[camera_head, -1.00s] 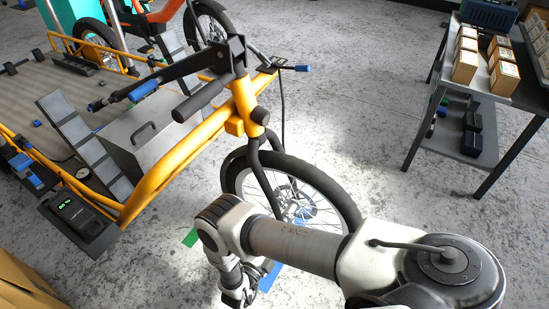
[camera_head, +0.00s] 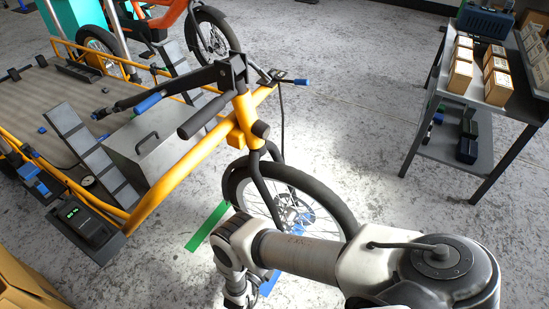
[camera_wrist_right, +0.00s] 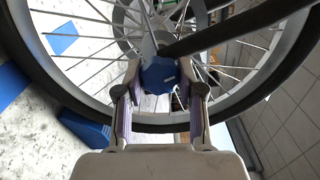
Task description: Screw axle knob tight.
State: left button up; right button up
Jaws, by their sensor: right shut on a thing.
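The blue axle knob (camera_wrist_right: 160,76) sits at the hub of the bike's front wheel (camera_wrist_right: 88,88) in the right wrist view. My right gripper (camera_wrist_right: 160,82) has its two fingers on either side of the knob and is shut on it. In the head view, my right arm reaches down across the front wheel (camera_head: 327,190) and hides the knob and most of the gripper. The dark fork (camera_head: 266,185) runs down to the hub. My left gripper is in neither view.
The yellow cargo bike frame (camera_head: 182,176) with a grey box (camera_head: 150,145) fills the left. A grey shelf table (camera_head: 470,95) with cartons stands at the right. A green strip (camera_head: 207,227) lies on the floor. The floor between bike and table is clear.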

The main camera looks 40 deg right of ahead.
jog(key=o, duration=1.2)
jog(key=shift+c, duration=0.2)
jog(key=v, duration=0.7)
jog(key=shift+a, duration=0.25)
jog(key=shift+s, duration=0.1)
